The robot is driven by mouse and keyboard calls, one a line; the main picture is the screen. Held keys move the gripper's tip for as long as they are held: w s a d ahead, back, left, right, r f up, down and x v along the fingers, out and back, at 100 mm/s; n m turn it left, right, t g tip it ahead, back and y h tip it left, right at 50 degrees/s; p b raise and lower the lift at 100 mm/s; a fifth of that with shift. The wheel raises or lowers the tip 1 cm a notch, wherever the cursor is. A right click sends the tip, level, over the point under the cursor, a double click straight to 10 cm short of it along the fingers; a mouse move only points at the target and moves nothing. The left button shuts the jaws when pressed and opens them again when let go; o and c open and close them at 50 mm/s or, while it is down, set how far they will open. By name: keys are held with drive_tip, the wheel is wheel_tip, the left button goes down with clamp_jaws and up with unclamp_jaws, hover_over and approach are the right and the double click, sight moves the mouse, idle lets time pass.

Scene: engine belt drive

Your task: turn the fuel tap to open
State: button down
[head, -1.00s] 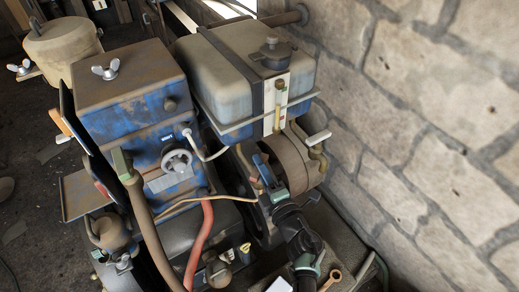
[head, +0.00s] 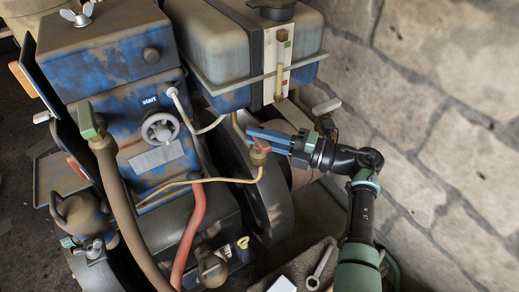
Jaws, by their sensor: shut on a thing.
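The fuel tap is a small brass fitting (head: 259,158) with a red lever (head: 262,146), below the front of the fuel tank (head: 225,55). A thin tan hose (head: 215,181) runs left from it. My gripper (head: 256,138) reaches in from the right with its blue fingers at the tap, shut on the red lever. The fingers partly hide the lever, so its exact angle is hard to tell.
A blue engine block with a start label and small handwheel (head: 160,128) stands left. A dark flywheel (head: 272,200) lies just below the tap. A white-handled lever (head: 326,107) is to the right. A stone wall (head: 440,110) bounds the right side. A spanner (head: 321,265) lies below.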

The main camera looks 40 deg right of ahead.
drive_tip(key=n+g+y+b, duration=0.1)
drive_tip(key=b, duration=0.1)
drive_tip(key=shift+w+b, duration=0.1)
drive_tip(key=shift+b, duration=0.3)
drive_tip(key=shift+r+n+g+y+b, duration=0.15)
drive_tip(key=shift+n+g+y+b, duration=0.15)
drive_tip(key=shift+y+b, duration=0.15)
drive_tip(key=c, duration=0.8)
unclamp_jaws()
drive_tip(key=shift+a, duration=0.1)
drive_tip(key=b+v, duration=0.4)
drive_tip(key=v, duration=0.9)
